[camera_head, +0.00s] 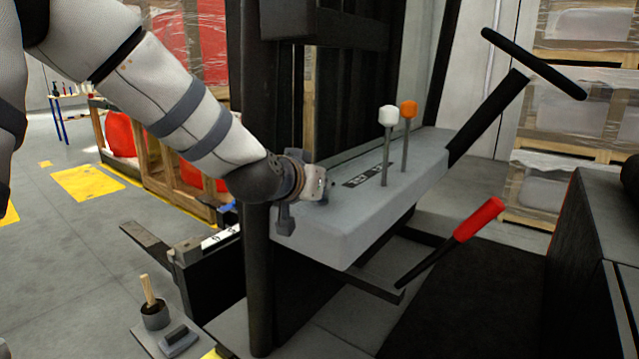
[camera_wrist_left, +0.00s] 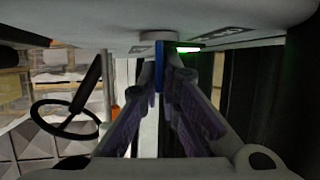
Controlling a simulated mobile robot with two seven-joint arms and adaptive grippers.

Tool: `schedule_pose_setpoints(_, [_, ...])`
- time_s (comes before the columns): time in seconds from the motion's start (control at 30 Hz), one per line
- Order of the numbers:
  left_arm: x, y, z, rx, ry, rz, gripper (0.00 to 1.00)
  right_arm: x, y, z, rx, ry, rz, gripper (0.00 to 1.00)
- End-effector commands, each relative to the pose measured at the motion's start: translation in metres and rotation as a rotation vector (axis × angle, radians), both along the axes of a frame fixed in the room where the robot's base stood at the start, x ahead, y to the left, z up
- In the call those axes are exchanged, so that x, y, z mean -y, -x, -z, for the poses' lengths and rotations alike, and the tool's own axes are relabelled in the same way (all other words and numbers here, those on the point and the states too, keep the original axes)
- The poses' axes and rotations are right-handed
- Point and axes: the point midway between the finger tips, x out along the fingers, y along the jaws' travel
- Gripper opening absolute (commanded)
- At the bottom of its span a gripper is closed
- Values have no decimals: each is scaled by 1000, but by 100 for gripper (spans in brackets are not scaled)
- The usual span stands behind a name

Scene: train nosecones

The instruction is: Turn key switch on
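The grey console (camera_head: 375,205) of a forklift-like machine stands in the middle of the head view. My left arm comes in from the left, and its gripper (camera_head: 318,187) is at the console's left end. In the left wrist view, the key switch shows as a round grey base (camera_wrist_left: 157,37) on the console with a flat blue key (camera_wrist_left: 159,66). My left gripper's fingers (camera_wrist_left: 164,80) come together on the key's two sides and look shut on it. A green light (camera_wrist_left: 188,48) glows beside the switch. In the head view my gripper hides the key. My right gripper is not in view.
A white-knobbed lever (camera_head: 388,116) and an orange-knobbed lever (camera_head: 408,108) stand on the console. A steering wheel (camera_head: 534,64) is at the right, with a red-handled lever (camera_head: 479,219) below. A black mast post (camera_head: 259,290) stands close to my left gripper.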

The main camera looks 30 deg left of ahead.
Motion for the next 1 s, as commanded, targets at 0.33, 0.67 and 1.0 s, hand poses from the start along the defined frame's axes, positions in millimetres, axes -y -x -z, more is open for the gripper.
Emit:
schedule_pose_setpoints(0.33, [0, -1, -3, 7, -2, 1, 0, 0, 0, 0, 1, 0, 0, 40])
schedule_pose_setpoints(0.67, [0, -1, -2, 4, -2, 0, 25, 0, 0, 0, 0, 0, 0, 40])
schedule_pose_setpoints(1.0, [1, -1, -1, 1, -5, -60, 25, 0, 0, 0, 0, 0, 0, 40])
